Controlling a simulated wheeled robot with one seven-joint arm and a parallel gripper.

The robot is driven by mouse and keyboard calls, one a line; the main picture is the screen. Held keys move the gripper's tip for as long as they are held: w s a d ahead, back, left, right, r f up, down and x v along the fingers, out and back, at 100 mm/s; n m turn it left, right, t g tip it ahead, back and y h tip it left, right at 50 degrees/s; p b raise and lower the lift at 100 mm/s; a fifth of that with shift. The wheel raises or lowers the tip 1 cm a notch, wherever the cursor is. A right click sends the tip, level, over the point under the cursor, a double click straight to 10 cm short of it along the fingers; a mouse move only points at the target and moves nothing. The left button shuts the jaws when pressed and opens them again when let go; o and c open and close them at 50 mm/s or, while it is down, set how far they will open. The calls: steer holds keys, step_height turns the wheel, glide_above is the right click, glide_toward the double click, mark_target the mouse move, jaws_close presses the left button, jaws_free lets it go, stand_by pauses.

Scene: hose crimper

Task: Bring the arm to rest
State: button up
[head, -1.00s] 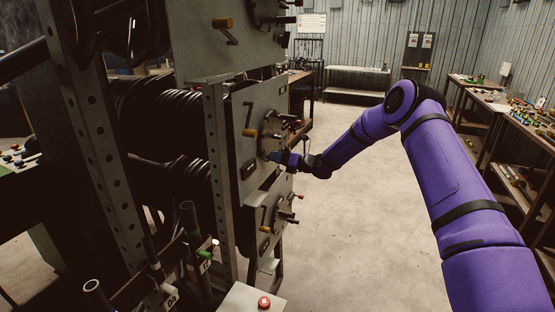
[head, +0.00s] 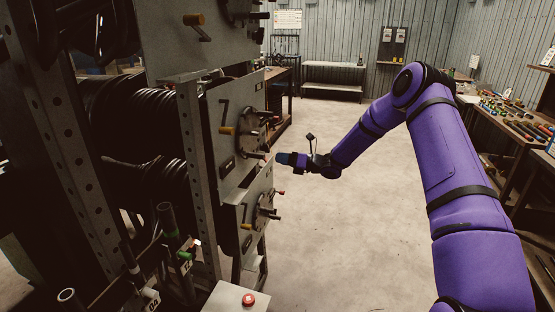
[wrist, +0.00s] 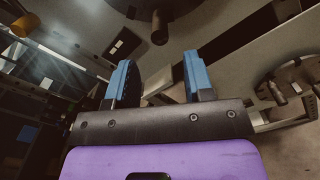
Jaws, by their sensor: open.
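My purple arm reaches forward from the right in the head view. My gripper (head: 283,158) points left toward the hose reel rack, just right of the middle panel marked 7 (head: 232,135). In the wrist view the blue fingers of my gripper (wrist: 155,80) stand apart with nothing between them. In the head view a small gap of floor shows between the fingertips and the panel's round hub (head: 251,130). A dark round knob (wrist: 160,27) lies beyond the fingers in the wrist view.
Cranks with yellow handles (head: 194,19) stick out from the panels. A box with a red button (head: 248,299) stands at the bottom. A workbench (head: 510,115) with loose parts runs along the right. Clear floor (head: 340,230) lies between rack and arm.

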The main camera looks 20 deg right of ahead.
stand_by(0.4)
steer(key=s+a+r+n+g+h, duration=0.3)
steer(key=s+a+r+n+g, duration=0.1)
steer(key=s+r+n, duration=0.6)
steer(key=s+a+r+n+g+h, duration=0.2)
steer(key=s+a+r+n+g, duration=0.3)
steer(key=s+r+n, duration=0.6)
steer(key=s+d+r+n+t+h, duration=0.1)
steer(key=s+d+r+n+h, duration=0.1)
steer(key=s, duration=0.9)
steer(key=s+d+r+n+t+h, duration=0.1)
steer(key=s+d+n+h, duration=0.3)
steer(key=s, duration=0.7)
steer(key=s+d+r+n+t+h, duration=0.1)
steer(key=s+d+r+n+h, duration=0.2)
steer(key=s, duration=0.8)
steer(key=shift+d+n+t+h, duration=0.15)
steer(key=shift+n+t+h, duration=0.15)
steer(key=shift+n, duration=0.7)
